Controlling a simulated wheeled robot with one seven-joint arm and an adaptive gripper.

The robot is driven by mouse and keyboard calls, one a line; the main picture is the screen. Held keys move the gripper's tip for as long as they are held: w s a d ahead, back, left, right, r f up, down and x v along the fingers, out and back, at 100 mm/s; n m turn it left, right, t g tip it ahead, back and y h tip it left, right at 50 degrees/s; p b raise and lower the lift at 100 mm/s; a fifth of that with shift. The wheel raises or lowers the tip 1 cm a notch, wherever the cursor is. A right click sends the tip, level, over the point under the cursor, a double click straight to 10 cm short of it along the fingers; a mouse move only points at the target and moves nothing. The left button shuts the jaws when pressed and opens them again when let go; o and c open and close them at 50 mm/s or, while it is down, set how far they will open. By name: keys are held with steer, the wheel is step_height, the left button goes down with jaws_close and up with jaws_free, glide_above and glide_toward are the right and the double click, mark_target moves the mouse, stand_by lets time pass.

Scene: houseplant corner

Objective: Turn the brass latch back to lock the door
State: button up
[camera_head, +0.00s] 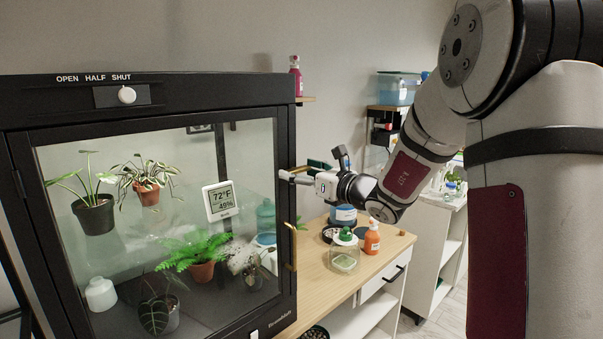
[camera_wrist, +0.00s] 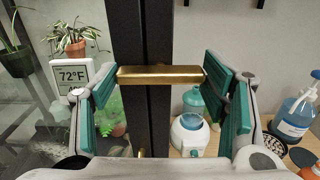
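The brass latch (camera_wrist: 160,75) is a bar lying level across the two dark upright posts at the door's edge in the wrist view. My gripper (camera_wrist: 160,85) is open, with one teal-padded finger at each end of the bar. The bar's ends are close to the pads; I cannot tell whether they touch. In the head view, my gripper (camera_head: 302,176) is at the right edge of the cabinet door (camera_head: 282,150), and the latch is not clearly visible behind the fingers. The glass door looks closed against its frame. A brass handle (camera_head: 290,247) is lower on the door.
The cabinet holds several potted plants and a thermometer display (camera_head: 221,201). A wooden table (camera_head: 385,252) stands to the right, with an orange bottle (camera_head: 372,238) and a green-topped container (camera_head: 344,250) below my wrist. A blue bottle (camera_wrist: 295,115) stands right of my gripper.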

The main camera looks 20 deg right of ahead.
steer(key=o, duration=0.3)
steer(key=v, duration=1.2)
stand_by(0.3)
